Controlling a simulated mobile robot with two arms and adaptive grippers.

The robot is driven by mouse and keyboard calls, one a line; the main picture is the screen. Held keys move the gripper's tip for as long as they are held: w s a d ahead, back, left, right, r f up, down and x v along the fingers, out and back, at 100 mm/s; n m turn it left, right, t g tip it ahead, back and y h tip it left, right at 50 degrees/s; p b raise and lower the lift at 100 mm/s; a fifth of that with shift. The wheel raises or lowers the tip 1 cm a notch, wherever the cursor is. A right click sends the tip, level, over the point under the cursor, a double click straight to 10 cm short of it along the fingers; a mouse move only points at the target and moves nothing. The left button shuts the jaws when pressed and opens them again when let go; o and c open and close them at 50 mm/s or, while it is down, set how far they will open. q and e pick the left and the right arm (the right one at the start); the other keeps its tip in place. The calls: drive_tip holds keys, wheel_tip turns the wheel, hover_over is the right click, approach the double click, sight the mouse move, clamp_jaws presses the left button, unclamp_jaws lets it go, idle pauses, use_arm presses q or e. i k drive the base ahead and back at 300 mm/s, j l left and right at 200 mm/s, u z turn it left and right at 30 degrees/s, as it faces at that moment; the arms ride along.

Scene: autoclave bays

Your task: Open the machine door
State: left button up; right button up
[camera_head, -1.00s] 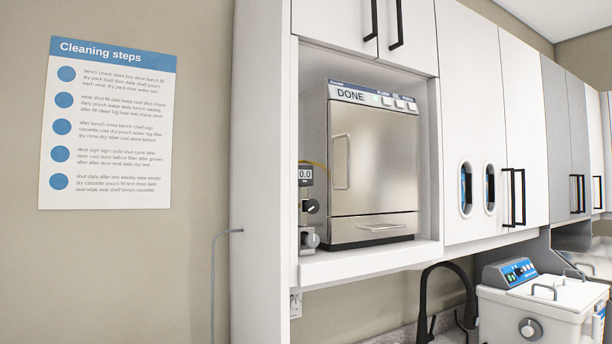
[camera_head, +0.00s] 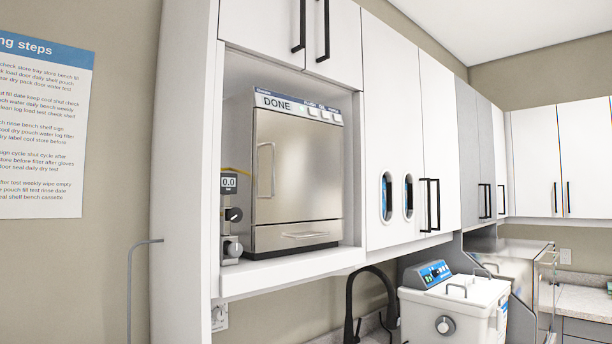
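The machine (camera_head: 298,170) is a steel autoclave in an open bay of the white wall cabinets, left of centre in the head view. Its top panel (camera_head: 300,106) reads "DONE" and has several small buttons. Its front door (camera_head: 310,165) looks closed, with a vertical bar handle (camera_head: 266,170) on its left side. A lower drawer-like panel has a horizontal handle (camera_head: 303,235). Neither of my grippers is in view.
A small gauge reading 0.0 (camera_head: 229,183) with knobs stands left of the machine, inside the bay. Below right are a black faucet (camera_head: 352,300) and a white bench unit (camera_head: 455,310) with a blue panel. A cleaning-steps poster (camera_head: 42,130) hangs on the left wall.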

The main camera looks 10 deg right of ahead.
sight(297, 163)
drive_tip(key=k+l+u, duration=0.1)
drive_tip(key=l+u, duration=0.2)
drive_tip(key=u, duration=0.15)
drive_tip(key=k+l+u, duration=0.1)
drive_tip(key=l+u, duration=0.15)
drive_tip(key=u, duration=0.15)
